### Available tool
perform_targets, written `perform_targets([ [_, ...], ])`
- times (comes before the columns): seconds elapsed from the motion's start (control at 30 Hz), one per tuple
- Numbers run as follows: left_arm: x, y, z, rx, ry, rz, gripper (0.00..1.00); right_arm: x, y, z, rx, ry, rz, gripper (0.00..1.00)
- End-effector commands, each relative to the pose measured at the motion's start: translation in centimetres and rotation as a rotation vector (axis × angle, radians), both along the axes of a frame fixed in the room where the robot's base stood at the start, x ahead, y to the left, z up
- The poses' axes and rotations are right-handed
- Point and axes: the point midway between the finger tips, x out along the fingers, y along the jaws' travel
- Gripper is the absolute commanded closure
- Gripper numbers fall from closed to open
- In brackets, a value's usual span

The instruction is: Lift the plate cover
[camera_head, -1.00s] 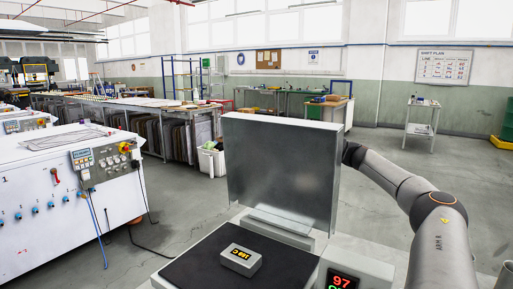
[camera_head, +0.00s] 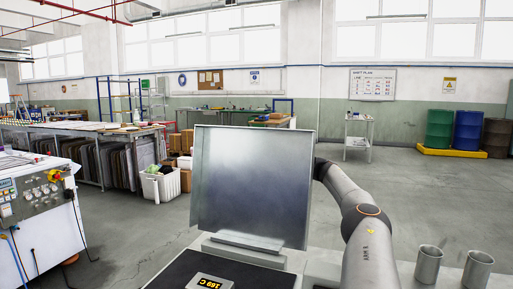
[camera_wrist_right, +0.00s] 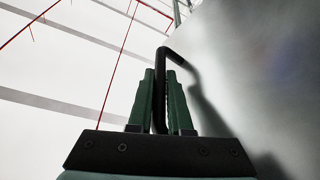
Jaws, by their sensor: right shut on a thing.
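The plate cover (camera_head: 252,185) is a grey metal panel standing nearly upright at the back of a black plate (camera_head: 172,272). In the right wrist view the cover (camera_wrist_right: 265,75) fills the right side, and its dark bent handle (camera_wrist_right: 175,55) casts a shadow on it. My right gripper (camera_wrist_right: 160,78) is shut on this handle, with one green finger on each side. In the head view my right arm reaches behind the cover's right edge, and the cover hides the gripper. My left gripper is not in view.
A small block with a lit yellow readout (camera_head: 210,281) lies on the plate. Two metal cups (camera_head: 428,264) stand at the lower right. A white control cabinet (camera_head: 35,215) is at the left. Open floor lies behind the cover, with drums (camera_head: 467,130) at the far right.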

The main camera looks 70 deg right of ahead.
Motion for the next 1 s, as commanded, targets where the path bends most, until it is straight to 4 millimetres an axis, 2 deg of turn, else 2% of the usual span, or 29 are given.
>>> perform_targets([
  [0.33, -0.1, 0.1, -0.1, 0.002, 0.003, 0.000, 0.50, 0.1, 0.1, -0.2, 0.001, 0.004, 0.004, 1.00],
  [0.37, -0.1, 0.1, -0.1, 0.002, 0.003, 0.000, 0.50, 0.1, 0.1, -0.2, 0.000, 0.004, 0.003, 0.82],
  [0.63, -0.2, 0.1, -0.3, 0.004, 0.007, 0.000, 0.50, 0.0, 0.1, -0.2, 0.000, 0.004, 0.003, 0.53],
  [0.87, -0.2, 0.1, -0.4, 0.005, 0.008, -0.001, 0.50, 0.0, 0.1, -0.2, -0.001, 0.002, 0.003, 0.53],
  [1.0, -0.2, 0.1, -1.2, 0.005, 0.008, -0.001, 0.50, -0.5, -0.1, -0.6, -0.001, 0.002, 0.002, 0.53],
])
